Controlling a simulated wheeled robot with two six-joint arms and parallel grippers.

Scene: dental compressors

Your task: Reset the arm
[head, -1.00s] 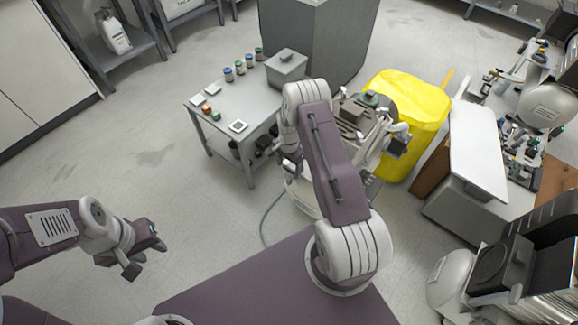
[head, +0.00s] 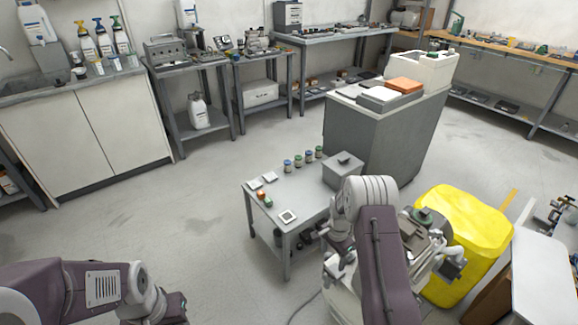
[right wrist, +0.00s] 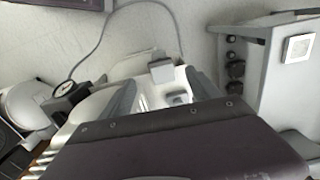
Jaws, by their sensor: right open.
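My right arm (head: 375,265) reaches forward in the head view, with its right gripper (head: 340,258) pointing down in front of a white and grey compressor unit (head: 425,262). In the right wrist view, the right gripper (right wrist: 160,82) has its two grey fingers apart with nothing held between them. White machine parts (right wrist: 155,92) show behind and between the fingers; whether they touch cannot be told. My left arm (head: 75,290) is low at the left of the head view. Its gripper (head: 168,310) is cut by the bottom edge, with its fingertips hidden.
A small grey table (head: 268,222) with jars, small blocks and a grey box (head: 343,170) stands left of the right arm. A grey cabinet (head: 370,140) stands behind. The floor at left is clear.

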